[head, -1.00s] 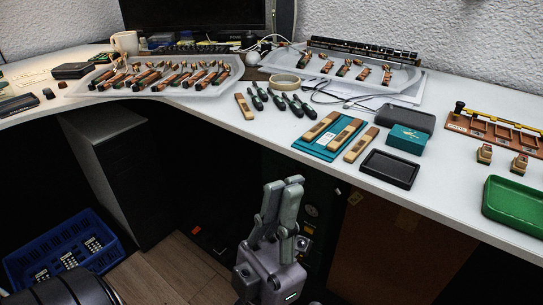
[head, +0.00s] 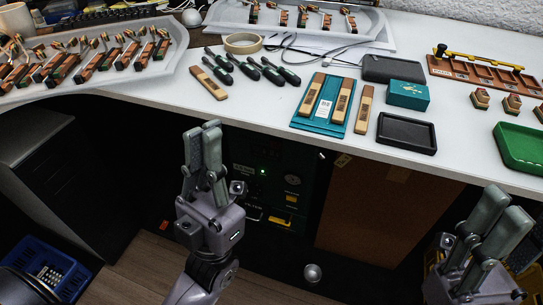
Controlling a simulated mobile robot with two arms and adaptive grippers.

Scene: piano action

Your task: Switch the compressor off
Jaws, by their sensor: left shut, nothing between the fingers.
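The compressor appears to be the dark green cabinet (head: 315,163) under the desk. Its front shows a small lit green light (head: 263,171), a round gauge (head: 292,180) and a yellow part (head: 280,221) low down. Which part is its switch is too small to tell. My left gripper (head: 203,133) is shut and empty, pointing up in front of the desk, just left of the cabinet's front in the picture. It hides part of what is behind it. My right gripper (head: 506,202) is at the lower right, empty, away from the cabinet; its finger gap is unclear.
The white desk (head: 255,107) overhangs the cabinet. It carries trays of piano parts, black-handled tools (head: 270,68), a teal board (head: 320,124), a black tray (head: 406,133) and a green tray (head: 520,147). A brown panel (head: 380,215) stands right of the cabinet. A blue crate (head: 50,270) is lower left.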

